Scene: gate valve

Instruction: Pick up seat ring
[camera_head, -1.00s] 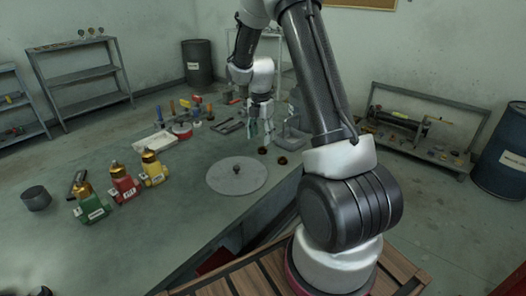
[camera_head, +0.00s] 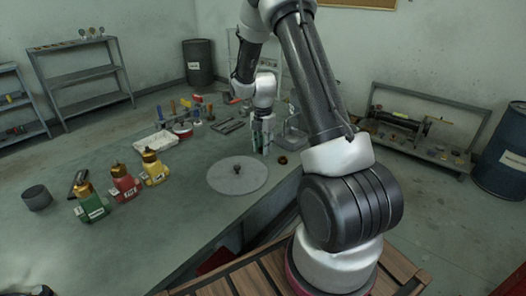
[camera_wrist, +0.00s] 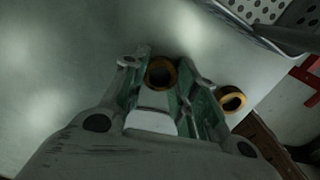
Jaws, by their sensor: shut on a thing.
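My gripper (camera_head: 262,139) is lowered at the far right part of the workbench, beyond the round grey plate. In the wrist view my gripper (camera_wrist: 165,76) is shut on a brass-coloured seat ring (camera_wrist: 161,74), which sits between the green-padded fingertips with its dark bore facing the camera. The fingers hide most of this ring in the head view. A second, similar brass ring (camera_wrist: 231,99) lies just right of the fingers, apart from them. It also shows in the head view (camera_head: 282,160). I cannot tell whether the held ring touches the bench.
The round grey plate (camera_head: 225,176) with a small knob lies in front of my gripper. A perforated metal piece (camera_wrist: 270,12) is near the fingers. Tools lie behind.

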